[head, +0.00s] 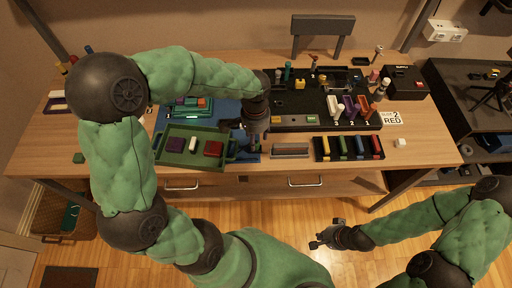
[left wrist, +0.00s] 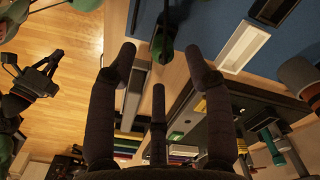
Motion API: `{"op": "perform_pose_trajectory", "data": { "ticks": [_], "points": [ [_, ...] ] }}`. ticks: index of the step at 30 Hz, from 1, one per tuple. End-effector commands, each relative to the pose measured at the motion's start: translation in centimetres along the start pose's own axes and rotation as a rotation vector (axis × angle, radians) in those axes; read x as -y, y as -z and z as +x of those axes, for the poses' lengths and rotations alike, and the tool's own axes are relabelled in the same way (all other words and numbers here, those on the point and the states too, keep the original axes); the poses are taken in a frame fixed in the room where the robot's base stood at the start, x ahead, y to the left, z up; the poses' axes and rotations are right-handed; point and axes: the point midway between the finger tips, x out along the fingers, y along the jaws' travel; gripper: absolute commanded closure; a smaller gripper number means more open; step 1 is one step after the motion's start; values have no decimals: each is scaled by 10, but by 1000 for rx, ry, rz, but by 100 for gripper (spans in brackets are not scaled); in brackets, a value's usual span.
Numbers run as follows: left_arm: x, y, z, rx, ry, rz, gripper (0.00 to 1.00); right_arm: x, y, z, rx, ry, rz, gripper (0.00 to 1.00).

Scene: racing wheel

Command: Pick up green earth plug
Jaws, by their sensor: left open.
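My left gripper (head: 243,138) is over the middle of the workbench, at the right end of the green tray. In the left wrist view its dark fingers (left wrist: 161,68) are spread with nothing between them. A green piece with a rounded body (left wrist: 162,42) shows just beyond the fingertips, apart from them; it may be the green earth plug, but I cannot tell for sure. In the head view my gripper and forearm hide that spot. A green upright piece (head: 287,70) stands at the back of the black board. My right gripper (head: 325,234) is empty, in front of the bench, fingers apart.
The green tray (head: 165,159) holds several coloured blocks. A black holder (head: 318,157) with coloured bars lies right of my left gripper, beyond a grey trough (head: 291,150). The black board (head: 300,122) bears several upright pieces.

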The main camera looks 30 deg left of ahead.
Motion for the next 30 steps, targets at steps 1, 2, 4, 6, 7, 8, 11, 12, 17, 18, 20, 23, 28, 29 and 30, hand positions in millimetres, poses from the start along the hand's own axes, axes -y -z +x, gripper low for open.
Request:
{"op": "perform_pose_trajectory", "data": {
  "ticks": [1, 2, 4, 6, 7, 8, 11, 12, 17, 18, 20, 23, 28, 29, 30],
  "points": [
    [0, 0, 9, 3, -1, 0, 49, -2, 0, 5, 0, 0, 0, 100],
    [0, 1, 13, 3, -1, 0, 49, -3, 0, 7, 0, 0, 0, 100],
    [1, 3, 24, 3, -1, 0, 49, -5, 0, 13, 0, 0, 0, 100],
    [1, 4, 34, 4, -1, 1, 49, -6, 1, 18, 0, 0, 0, 100],
    [1, 3, 38, 4, -1, 1, 49, -7, 1, 19, 0, 0, 0, 100],
    [2, 3, 41, 4, -1, 1, 49, -7, 1, 20, 0, 0, 0, 100],
    [2, 4, 46, 1, 0, 1, 49, -8, 1, 22, 0, 0, 0, 100],
    [2, 4, 46, 1, 0, 0, 49, -8, 1, 21, 0, 0, 0, 100],
    [1, 4, 44, 1, 0, 0, 52, -7, 1, 20, 0, 0, 0, 100],
    [1, 4, 44, 1, 0, 0, 63, -7, 1, 20, 0, 0, 0, 100],
    [1, 4, 44, 1, 0, 0, 80, -7, 1, 20, 0, 0, 0, 100],
    [1, 4, 44, 1, 0, 0, 100, -7, 1, 20, 0, 0, 0, 100],
    [1, 4, 44, 1, 0, 1, 100, -7, 1, 20, 0, 0, 0, 100],
    [1, 4, 44, 1, 0, 1, 100, -7, 1, 20, 0, 0, 0, 100],
    [1, 4, 44, 1, 0, 1, 100, -7, 1, 20, 0, 0, 0, 100]
  ]
}}
